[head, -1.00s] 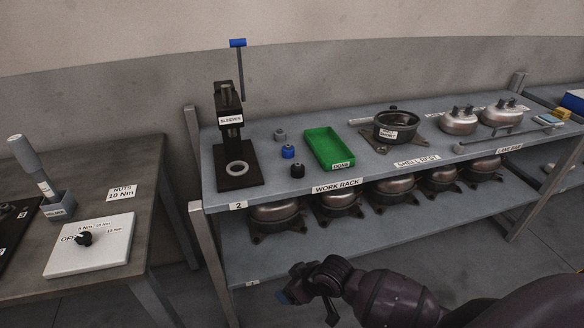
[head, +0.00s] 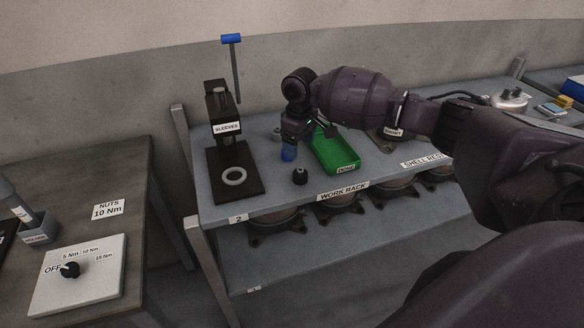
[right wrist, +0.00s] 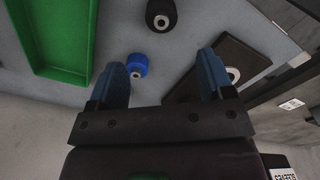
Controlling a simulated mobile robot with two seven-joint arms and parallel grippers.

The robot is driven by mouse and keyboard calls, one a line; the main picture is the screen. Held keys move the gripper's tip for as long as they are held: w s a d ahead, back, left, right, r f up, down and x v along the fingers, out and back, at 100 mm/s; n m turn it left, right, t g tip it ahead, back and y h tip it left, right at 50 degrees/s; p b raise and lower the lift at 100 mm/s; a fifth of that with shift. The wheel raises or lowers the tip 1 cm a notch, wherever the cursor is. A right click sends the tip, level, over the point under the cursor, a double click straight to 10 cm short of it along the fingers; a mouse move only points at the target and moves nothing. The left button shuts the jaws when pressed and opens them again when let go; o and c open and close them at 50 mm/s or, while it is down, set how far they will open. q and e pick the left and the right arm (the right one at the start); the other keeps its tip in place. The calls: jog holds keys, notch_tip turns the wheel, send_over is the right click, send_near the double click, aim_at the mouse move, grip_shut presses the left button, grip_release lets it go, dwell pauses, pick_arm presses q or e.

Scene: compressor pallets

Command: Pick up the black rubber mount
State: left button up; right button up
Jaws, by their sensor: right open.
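The black rubber mount (head: 300,176) stands upright on the shelf, in front of the blue mount's spot and left of the green tray. In the right wrist view the black mount (right wrist: 161,14) is at the top edge, beyond my fingertips. My right gripper (head: 289,152) is open above the shelf, just behind the black mount and apart from it. In the right wrist view a blue mount (right wrist: 137,65) shows between the open fingers (right wrist: 163,66), nearer the left one. In the head view the gripper covers most or all of it. My left gripper is not in view.
The green tray (head: 345,168) is close on the right of the black mount. The black sleeve press (head: 225,150) with a ring on its base stands to the left. A grey mount (head: 276,132) is partly hidden behind my gripper. The shelf front (head: 270,205) is clear.

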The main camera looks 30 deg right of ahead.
aim_at(300, 173)
jog(key=shift+s+f, duration=0.3)
jog(key=shift+f, duration=0.35)
notch_tip(300, 173, down, 4)
jog(key=shift+r+b, duration=0.2)
jog(key=shift+b, duration=0.1)
jog(key=shift+f, duration=0.7)
notch_tip(300, 173, down, 4)
jog(key=shift+s+f+b, duration=0.1)
jog(key=shift+f+b, duration=0.05)
jog(key=shift+b, duration=0.15)
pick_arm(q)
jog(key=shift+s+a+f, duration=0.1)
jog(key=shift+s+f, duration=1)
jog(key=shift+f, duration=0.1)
pick_arm(e)
jog(key=shift+c, duration=0.3)
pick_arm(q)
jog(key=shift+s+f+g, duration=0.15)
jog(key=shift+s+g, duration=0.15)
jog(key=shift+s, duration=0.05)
pick_arm(e)
jog(key=c, duration=1)
